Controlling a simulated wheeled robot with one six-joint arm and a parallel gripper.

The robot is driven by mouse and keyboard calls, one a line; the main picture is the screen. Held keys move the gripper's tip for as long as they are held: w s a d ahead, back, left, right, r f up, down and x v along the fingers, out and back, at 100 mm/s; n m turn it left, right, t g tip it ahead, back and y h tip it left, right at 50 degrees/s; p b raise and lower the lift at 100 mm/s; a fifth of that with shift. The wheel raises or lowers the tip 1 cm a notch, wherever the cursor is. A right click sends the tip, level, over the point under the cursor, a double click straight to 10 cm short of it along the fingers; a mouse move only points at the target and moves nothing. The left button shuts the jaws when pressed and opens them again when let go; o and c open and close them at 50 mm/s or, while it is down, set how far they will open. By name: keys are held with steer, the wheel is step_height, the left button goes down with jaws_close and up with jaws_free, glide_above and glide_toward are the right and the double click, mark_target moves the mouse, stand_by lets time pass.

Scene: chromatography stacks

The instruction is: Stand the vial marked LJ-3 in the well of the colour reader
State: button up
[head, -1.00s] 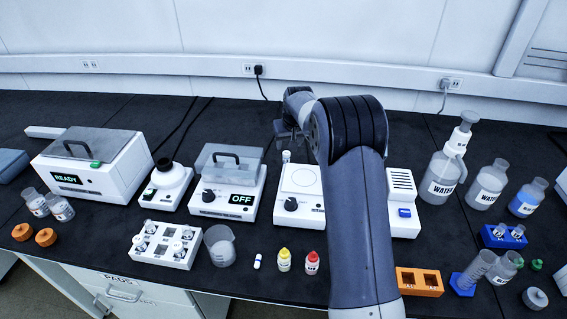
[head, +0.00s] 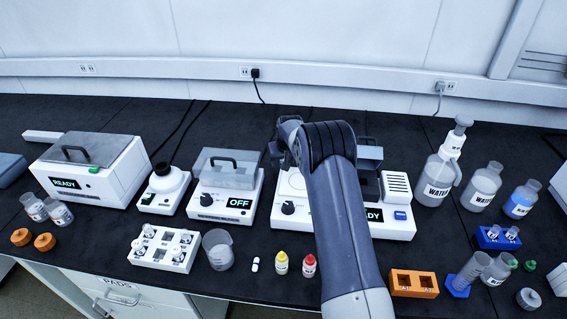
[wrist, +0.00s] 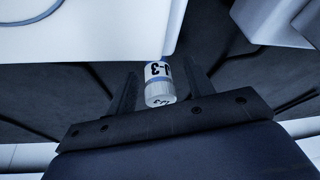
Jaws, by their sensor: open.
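A small vial with a white label ending in "J-3" (wrist: 158,72) stands on the dark bench in the wrist view, with a pale ribbed cap whose top also carries small lettering. My gripper (wrist: 160,76) is open, with one finger on each side of the vial and gaps showing; it is not closed on it. In the head view my gripper (head: 277,152) is at the back of the bench, and I cannot make out the vial there. A white instrument with a READY display and blue button (head: 398,226), probably the colour reader, is partly behind my arm; its well is hidden.
A lidded OFF unit (head: 218,205) is to the left. Yellow-capped (head: 281,263) and red-capped (head: 309,265) bottles and an orange rack (head: 414,292) are in front.

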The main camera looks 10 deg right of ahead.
steer(key=shift+f, duration=0.1)
jaws_close()
stand_by(0.5)
